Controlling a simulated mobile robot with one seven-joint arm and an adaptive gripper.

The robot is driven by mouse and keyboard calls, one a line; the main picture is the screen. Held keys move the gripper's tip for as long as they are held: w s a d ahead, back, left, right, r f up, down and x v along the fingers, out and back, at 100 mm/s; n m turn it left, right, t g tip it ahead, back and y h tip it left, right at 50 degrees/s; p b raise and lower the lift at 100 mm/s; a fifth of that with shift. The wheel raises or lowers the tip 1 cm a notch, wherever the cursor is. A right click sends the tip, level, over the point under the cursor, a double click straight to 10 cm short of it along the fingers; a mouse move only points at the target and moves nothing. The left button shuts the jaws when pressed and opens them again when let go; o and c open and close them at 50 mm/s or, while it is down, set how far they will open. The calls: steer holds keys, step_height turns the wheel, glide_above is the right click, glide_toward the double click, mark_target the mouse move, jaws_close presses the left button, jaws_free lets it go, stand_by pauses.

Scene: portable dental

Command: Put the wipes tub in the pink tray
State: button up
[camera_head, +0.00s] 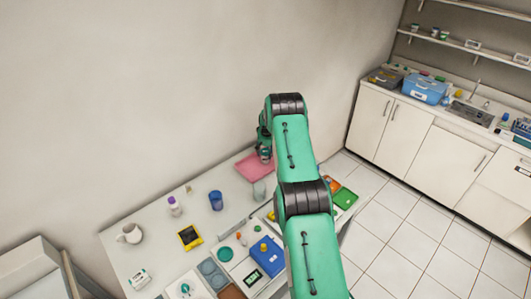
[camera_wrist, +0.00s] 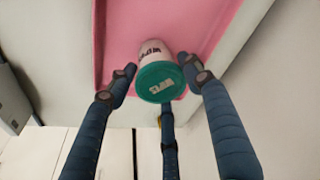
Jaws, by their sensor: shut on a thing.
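The wipes tub (camera_wrist: 160,79) is white with a green lid and shows in the wrist view. My gripper (camera_wrist: 165,84) is shut on the tub, with its dark fingers around the lid end. The pink tray (camera_wrist: 113,45) fills the background behind the tub. In the head view the pink tray (camera_head: 245,169) lies at the far end of the table, and my gripper (camera_head: 265,155) is over it. My arm hides part of the tray there, and I cannot make out the tub clearly. Whether the tub touches the tray floor I cannot tell.
A clear grey cup (camera_head: 259,190) stands just in front of the tray. A blue cup (camera_head: 216,200), a purple-capped bottle (camera_head: 175,206) and a white mug (camera_head: 131,234) stand to the left. A green tray (camera_head: 345,198) is to the right. The wall runs close behind the table.

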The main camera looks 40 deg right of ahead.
steer(key=shift+f, duration=0.1)
steer(key=o, duration=1.2)
steer(key=shift+b+v, duration=0.3)
steer(key=shift+v, duration=5.8)
steer(key=shift+w, duration=0.1)
